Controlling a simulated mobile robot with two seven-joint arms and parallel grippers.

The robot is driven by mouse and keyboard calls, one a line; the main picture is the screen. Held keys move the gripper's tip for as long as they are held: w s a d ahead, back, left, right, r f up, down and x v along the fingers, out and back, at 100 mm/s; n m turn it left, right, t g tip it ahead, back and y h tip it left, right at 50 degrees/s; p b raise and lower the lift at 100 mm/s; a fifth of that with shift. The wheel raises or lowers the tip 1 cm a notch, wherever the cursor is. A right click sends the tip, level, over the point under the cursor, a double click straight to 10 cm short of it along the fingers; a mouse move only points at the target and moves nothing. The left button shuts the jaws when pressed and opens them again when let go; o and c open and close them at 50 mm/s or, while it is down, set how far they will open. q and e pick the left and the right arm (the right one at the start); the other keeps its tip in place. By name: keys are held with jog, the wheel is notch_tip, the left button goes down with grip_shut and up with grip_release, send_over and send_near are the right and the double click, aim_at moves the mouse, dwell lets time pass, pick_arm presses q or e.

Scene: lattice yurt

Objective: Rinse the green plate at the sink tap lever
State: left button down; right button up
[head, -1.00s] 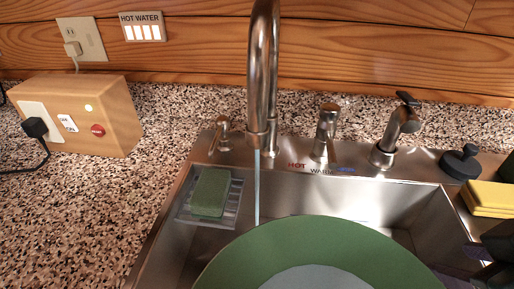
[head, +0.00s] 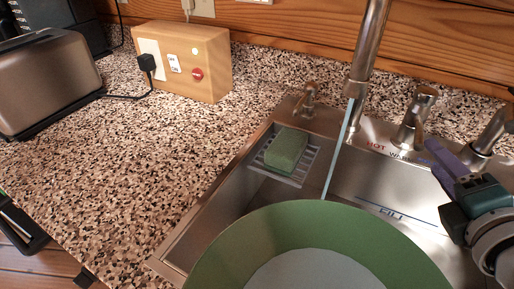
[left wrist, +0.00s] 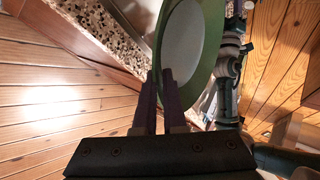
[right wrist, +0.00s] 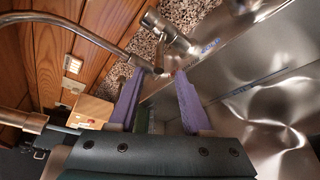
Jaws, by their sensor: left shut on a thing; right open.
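The green plate (head: 225,255), with a pale grey centre, is at the bottom of the head view over the near part of the sink. My left gripper (left wrist: 166,75) is shut on its rim in the left wrist view, where the plate (left wrist: 213,40) stands edge-up. The tap (head: 367,60) runs a thin stream (head: 341,140), which disappears behind the plate's far rim; contact is unclear. The metal lever (head: 416,118) stands right of the tap, by HOT and WARM lettering. My right gripper (head: 440,158) is open near the lever; it also shows in the right wrist view (right wrist: 160,76).
A green sponge (head: 287,150) lies on a rack at the sink's left corner. A smaller tap fitting (head: 307,98) stands behind it. A wooden socket box (head: 185,60) and toaster (head: 45,80) stand on the speckled counter (head: 130,170), with clear counter in front.

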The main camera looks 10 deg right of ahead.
aim_at(418, 131)
jog(key=b+x, duration=0.2)
jog(key=x, duration=0.9)
jog(key=shift+r, duration=0.15)
grip_shut()
dwell(0.9)
